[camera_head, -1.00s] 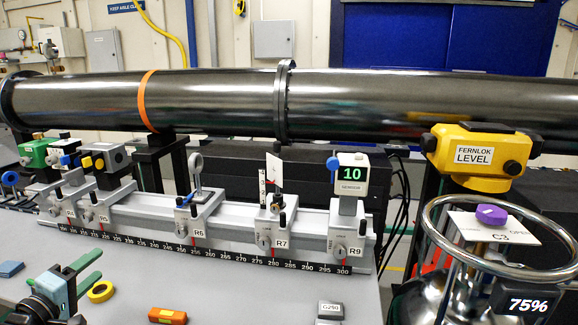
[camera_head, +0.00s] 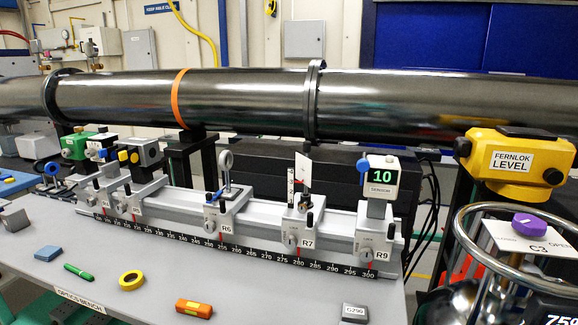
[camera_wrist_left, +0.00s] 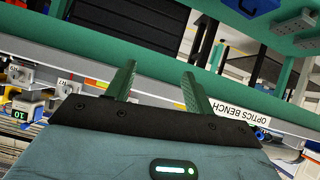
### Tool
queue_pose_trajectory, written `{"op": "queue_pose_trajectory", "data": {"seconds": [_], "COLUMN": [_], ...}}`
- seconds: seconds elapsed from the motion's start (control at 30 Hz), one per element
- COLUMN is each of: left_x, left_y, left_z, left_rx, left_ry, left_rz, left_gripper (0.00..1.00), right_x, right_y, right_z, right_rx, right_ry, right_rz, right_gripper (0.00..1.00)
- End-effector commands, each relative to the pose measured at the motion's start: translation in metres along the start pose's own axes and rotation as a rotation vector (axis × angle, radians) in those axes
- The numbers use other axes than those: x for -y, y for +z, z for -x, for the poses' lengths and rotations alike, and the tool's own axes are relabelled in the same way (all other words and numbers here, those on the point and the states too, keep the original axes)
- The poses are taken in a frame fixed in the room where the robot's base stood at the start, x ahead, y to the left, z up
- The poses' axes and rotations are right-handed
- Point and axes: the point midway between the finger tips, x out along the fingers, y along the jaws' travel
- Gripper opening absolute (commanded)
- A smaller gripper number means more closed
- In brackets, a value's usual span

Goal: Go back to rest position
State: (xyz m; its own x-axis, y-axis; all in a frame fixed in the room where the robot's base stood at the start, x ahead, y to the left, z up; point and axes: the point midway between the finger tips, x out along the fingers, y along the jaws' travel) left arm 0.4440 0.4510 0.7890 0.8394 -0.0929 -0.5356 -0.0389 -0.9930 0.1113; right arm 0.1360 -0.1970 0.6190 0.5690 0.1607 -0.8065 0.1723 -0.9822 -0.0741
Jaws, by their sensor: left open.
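My left gripper (camera_wrist_left: 158,82) shows in the left wrist view with its two green fingers apart and nothing between them. It is off the bench top, with the bench edge and the "OPTICS BENCH" label (camera_wrist_left: 238,112) beyond the fingers. The left gripper does not show in the head view now. My right gripper is in neither view.
The optics bench (camera_head: 250,282) carries a rail (camera_head: 260,225) with several mounts. Loose on it are a blue block (camera_head: 47,253), green marker (camera_head: 79,272), yellow tape ring (camera_head: 132,280), orange block (camera_head: 193,308) and grey G290 block (camera_head: 354,312). A handwheel (camera_head: 470,235) stands at right.

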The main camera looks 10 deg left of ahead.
Motion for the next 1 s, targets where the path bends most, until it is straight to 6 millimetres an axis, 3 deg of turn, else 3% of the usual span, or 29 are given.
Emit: {"op": "queue_pose_trajectory", "data": {"seconds": [0.03,0.2,0.4,0.7,1.0], "left_x": [-0.005,-0.024,-0.042,-0.066,-0.109], "left_y": [0.037,0.138,0.217,0.290,0.310], "left_z": [0.008,0.043,0.090,0.153,0.154], "left_rx": [0.065,0.237,0.367,0.476,0.451], "left_ry": [0.004,0.053,0.147,0.290,0.226], "left_rz": [-0.091,-0.407,-0.680,-0.940,-0.716], "left_gripper": [0.53,0.53,0.53,0.53,0.53], "right_x": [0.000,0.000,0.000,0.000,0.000], "right_y": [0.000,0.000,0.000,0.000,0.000], "right_z": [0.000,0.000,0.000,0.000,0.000], "right_rx": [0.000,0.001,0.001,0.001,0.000], "right_ry": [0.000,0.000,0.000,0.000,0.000], "right_rz": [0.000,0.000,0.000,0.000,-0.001], "right_gripper": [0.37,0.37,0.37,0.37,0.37]}}
